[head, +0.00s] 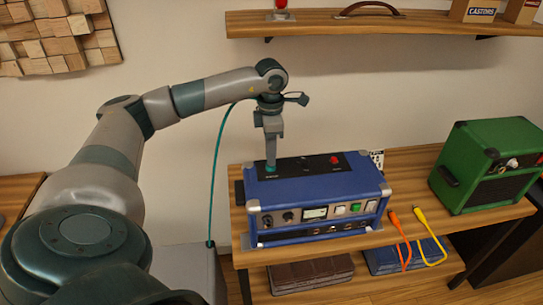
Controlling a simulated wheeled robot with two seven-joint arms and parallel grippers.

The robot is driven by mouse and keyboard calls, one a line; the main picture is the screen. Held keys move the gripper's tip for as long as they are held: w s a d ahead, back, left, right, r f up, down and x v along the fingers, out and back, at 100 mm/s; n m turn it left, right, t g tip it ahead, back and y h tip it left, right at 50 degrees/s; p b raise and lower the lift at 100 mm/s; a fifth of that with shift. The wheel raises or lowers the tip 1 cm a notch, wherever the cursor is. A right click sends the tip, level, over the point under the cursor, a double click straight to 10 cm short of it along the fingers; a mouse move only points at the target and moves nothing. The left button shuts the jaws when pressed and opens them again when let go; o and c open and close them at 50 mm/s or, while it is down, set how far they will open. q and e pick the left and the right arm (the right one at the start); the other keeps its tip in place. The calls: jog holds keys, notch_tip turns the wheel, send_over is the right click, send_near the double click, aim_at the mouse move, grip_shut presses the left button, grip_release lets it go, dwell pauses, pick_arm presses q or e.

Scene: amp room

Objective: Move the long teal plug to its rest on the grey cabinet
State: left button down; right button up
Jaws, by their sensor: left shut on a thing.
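My left gripper (271,160) points straight down over the black top panel of the blue amp (330,192). It is shut on the long teal plug (271,169), of which only a small teal part shows at the fingertips, at the panel's left end. I cannot tell whether the plug sits in a socket there. A teal cable (216,165) arcs from behind my wrist down to the grey cabinet (190,268) at the lower left. My arm hides part of the cabinet, and no rest can be made out on it. My right gripper is not in view.
The blue amp stands on a wooden table (410,190). A red knob (334,160) is on its top. Orange (401,240) and yellow (430,235) cables hang at its right. A green amp (490,165) stands farther right. A wall shelf (330,22) runs above.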

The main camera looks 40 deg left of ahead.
pick_arm(q)
jog(key=shift+r+p, duration=1.45)
jog(key=shift+r, duration=1.3)
jog(key=shift+d, duration=0.1)
jog(key=d+m, duration=0.2)
jog(key=d+f+m+b, duration=0.1)
jog(key=d+m, duration=0.1)
jog(key=d, duration=0.1)
jog(key=d+f+m, duration=0.1)
jog(key=d+m, duration=0.1)
jog(key=d, duration=0.1)
jog(key=shift+s+d+m, duration=0.1)
jog(key=shift+s+m, duration=0.25)
jog(key=shift+m, duration=0.05)
jog(key=d+m, duration=0.2)
jog(key=s+d+f+m+b, duration=0.1)
jog(key=d+m, duration=0.1)
jog(key=s+d+m, duration=0.1)
jog(key=d+m, duration=0.1)
jog(key=shift+d+f+b, duration=0.2)
jog(key=shift+d+b, duration=0.15)
jog(key=s+d+f+m+b, duration=0.2)
jog(key=s+d+m, duration=0.6)
jog(key=d+m, duration=0.4)
jog(key=m, duration=0.3)
jog(key=shift+d+f, duration=0.15)
jog(key=shift+f, duration=0.1)
